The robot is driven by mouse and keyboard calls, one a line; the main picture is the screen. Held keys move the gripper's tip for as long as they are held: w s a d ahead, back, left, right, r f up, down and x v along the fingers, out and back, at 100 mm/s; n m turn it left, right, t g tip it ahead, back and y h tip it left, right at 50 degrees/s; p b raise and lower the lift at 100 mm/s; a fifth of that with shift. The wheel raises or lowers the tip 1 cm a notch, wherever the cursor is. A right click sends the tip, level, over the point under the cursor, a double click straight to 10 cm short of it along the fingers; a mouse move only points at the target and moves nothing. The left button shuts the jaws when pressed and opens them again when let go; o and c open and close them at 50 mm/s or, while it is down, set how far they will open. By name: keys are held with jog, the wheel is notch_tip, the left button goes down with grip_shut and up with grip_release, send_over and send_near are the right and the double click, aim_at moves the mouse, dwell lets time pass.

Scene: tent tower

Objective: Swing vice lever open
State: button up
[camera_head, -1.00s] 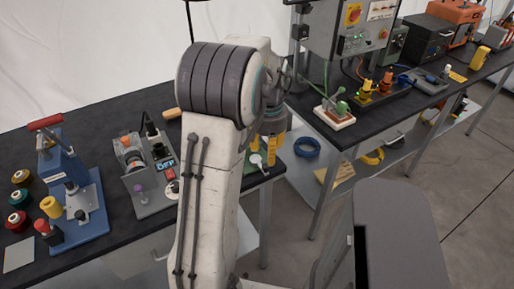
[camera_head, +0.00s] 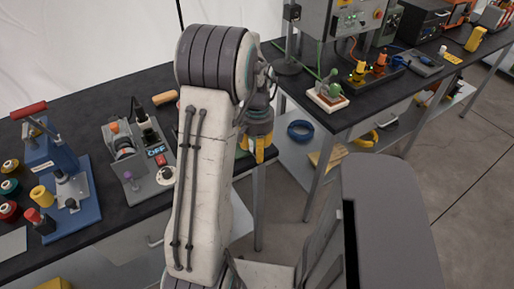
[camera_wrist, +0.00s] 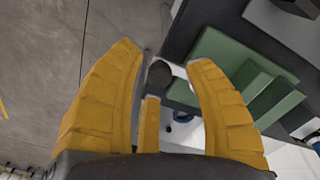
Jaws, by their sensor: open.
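My gripper (camera_wrist: 163,60) is open, with its yellow fingers spread on either side of a dark round knob (camera_wrist: 160,74). The knob appears to be the end of the vice lever, though its rod is hard to make out. I cannot tell whether a finger touches it. Green stepped blocks (camera_wrist: 250,85), probably part of the vice, lie just right of the fingers. In the head view the gripper (camera_head: 262,150) hangs at the near table's right end, and my arm hides most of the vice.
The black near table (camera_head: 95,110) carries a blue press (camera_head: 75,215) and a grey device (camera_head: 125,150). A second bench (camera_head: 385,100) stands right, with a blue coil (camera_head: 300,130) on its lower shelf. Open floor (camera_head: 460,190) lies at the right.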

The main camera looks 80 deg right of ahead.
jog(key=shift+f, duration=0.15)
jog(key=shift+c, duration=0.2)
grip_shut()
dwell(0.3)
